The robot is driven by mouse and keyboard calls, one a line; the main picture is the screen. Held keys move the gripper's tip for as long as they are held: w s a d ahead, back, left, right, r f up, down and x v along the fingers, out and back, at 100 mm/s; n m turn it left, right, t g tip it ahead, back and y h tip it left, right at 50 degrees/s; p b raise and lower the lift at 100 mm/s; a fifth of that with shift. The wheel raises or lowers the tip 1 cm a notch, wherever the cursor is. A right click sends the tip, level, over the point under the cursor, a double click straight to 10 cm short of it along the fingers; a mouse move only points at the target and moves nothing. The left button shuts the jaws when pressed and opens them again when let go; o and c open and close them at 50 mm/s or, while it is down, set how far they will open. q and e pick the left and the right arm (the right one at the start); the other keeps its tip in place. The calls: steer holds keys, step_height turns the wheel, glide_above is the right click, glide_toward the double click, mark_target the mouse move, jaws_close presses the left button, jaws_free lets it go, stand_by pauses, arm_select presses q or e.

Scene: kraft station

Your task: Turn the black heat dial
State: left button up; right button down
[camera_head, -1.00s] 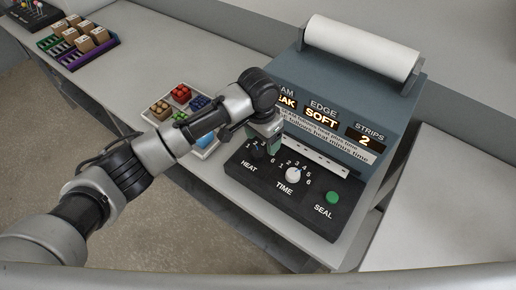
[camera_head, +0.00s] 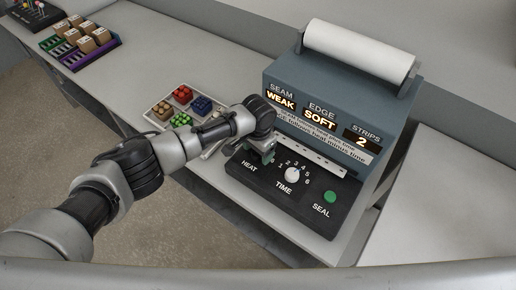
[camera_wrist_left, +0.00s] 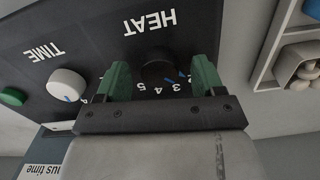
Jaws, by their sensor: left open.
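The black heat dial (camera_wrist_left: 158,69) shows in the left wrist view on the dark panel, below the upside-down HEAT label. My left gripper (camera_wrist_left: 161,80) is open, with one green finger on each side of the dial; I cannot tell whether they touch it. In the head view my left gripper (camera_head: 262,153) is over the HEAT corner of the control panel (camera_head: 310,212) and hides the dial. My right gripper is not in view.
The white time dial (camera_head: 292,174) and the green seal button (camera_head: 330,197) sit to the right on the panel. Displays read WEAK, SOFT and 2. A white tray (camera_head: 148,116) of coloured pieces is left of the machine. A white roll (camera_head: 360,50) tops it.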

arm_select(q)
steer(key=shift+f, duration=0.1)
steer(key=c, duration=0.9)
steer(key=shift+m, duration=0.3)
steer(key=m+b, duration=0.1)
steer(key=m, duration=1)
steer(key=shift+b, duration=0.3)
steer(key=shift+m, duration=0.3)
